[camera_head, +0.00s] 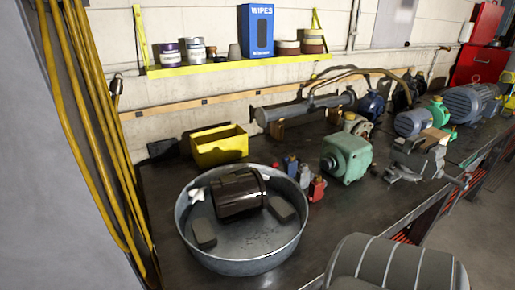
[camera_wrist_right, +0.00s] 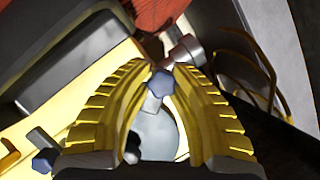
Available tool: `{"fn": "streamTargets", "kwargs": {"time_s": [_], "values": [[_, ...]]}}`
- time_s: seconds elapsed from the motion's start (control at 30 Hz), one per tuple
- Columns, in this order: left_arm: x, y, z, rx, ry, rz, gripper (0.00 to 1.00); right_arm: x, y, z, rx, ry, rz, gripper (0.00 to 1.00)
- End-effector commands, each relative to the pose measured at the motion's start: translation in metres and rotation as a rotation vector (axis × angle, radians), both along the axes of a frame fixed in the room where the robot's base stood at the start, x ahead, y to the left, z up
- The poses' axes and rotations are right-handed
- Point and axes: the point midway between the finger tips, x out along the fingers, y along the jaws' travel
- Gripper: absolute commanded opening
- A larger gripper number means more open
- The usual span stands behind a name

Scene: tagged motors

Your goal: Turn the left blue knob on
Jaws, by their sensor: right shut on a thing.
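In the right wrist view, the two yellow ribbed fingers of my right gripper (camera_wrist_right: 162,88) are closed in on a blue lobed knob (camera_wrist_right: 161,82), which sits between their tips. The knob is on a short metal stem above a pale grey rounded body (camera_wrist_right: 157,132). A second blue knob (camera_wrist_right: 43,160) on a metal fitting lies lower left, outside the fingers. Neither gripper shows in the head view, and I cannot match these knobs to a spot there. My left gripper is in neither view.
The head view shows a dark workbench (camera_head: 165,206) with a metal tub (camera_head: 291,236), a yellow bin (camera_head: 219,149), small red and blue parts (camera_head: 317,190), a green motor (camera_head: 346,157) and a vise (camera_head: 415,160). Yellow hoses (camera_head: 100,130) hang at left. A red part (camera_wrist_right: 150,12) shows in the wrist view.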

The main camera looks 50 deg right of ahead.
Motion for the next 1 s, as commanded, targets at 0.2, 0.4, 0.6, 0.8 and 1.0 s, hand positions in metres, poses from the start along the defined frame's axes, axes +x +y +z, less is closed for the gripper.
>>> {"fn": "streamTargets", "kwargs": {"time_s": [0.2, 0.4, 0.6, 0.8, 1.0], "values": [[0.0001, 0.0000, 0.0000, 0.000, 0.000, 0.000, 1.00, 0.0036, 0.0033, 0.0022, -0.037, 0.007, 0.001, 0.00], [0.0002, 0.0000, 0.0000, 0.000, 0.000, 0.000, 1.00, 0.0045, 0.0027, 0.0026, -0.105, 0.031, 0.002, 0.00], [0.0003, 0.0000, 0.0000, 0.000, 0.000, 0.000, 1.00, 0.0058, 0.0026, 0.0031, -0.107, 0.030, 0.005, 0.00], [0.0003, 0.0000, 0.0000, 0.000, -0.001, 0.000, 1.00, 0.0066, 0.0017, 0.0034, -0.107, 0.029, 0.003, 0.38], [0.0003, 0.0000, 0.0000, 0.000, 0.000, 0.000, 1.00, 0.0040, 0.0011, 0.0021, -0.107, 0.034, 0.002, 0.48]]}}
